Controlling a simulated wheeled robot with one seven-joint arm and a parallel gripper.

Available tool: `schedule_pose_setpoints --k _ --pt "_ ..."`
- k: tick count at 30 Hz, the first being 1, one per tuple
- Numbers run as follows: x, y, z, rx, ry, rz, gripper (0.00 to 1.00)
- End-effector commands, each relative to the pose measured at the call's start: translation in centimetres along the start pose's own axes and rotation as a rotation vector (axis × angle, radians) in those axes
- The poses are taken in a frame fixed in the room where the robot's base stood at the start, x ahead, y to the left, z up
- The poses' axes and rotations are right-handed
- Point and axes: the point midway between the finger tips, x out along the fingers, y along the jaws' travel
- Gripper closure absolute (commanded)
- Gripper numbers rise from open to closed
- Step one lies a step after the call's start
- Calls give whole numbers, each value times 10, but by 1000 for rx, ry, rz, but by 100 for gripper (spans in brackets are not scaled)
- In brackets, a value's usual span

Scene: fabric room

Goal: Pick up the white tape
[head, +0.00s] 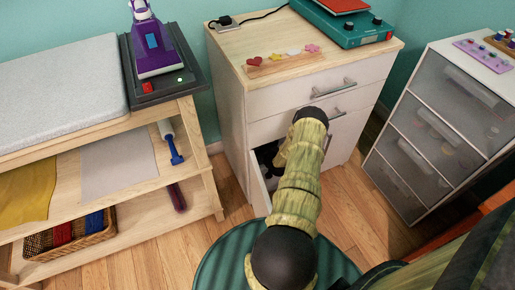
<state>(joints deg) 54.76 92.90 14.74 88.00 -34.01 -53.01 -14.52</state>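I cannot make out the white tape in the head view. My arm reaches up from the bottom middle to the front of the white cabinet (228,100), and its bent elbow covers part of the lower front. Just left of the elbow, dark and pale shapes (268,155) show at an open lower part of the cabinet. They may include part of my gripper, but I cannot tell. My fingers are not distinguishable, and whether they hold anything is hidden.
A pale panel (258,182) stands out from the cabinet's lower left. The wooden shelf unit (205,190) is at left, with a purple-topped press (155,48) on it. A drawer unit (437,115) stands at right. Wooden floor (357,222) shows between the cabinet and drawer unit.

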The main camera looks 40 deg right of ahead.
Motion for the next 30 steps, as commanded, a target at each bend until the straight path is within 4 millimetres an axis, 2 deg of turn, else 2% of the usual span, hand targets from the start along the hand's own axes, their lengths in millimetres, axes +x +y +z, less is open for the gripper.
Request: schedule_pose_setpoints --k 2,6,9,20,28,30 --pt "0 0 0 0 0 0 31" --pt "0 0 0 0 0 0 58" --pt "0 0 0 0 0 1 74" --pt "-3 1 -5 0 1 2 75" --pt "-21 1 -38 -2 1 1 75" --pt "-33 1 -24 3 -5 2 75"
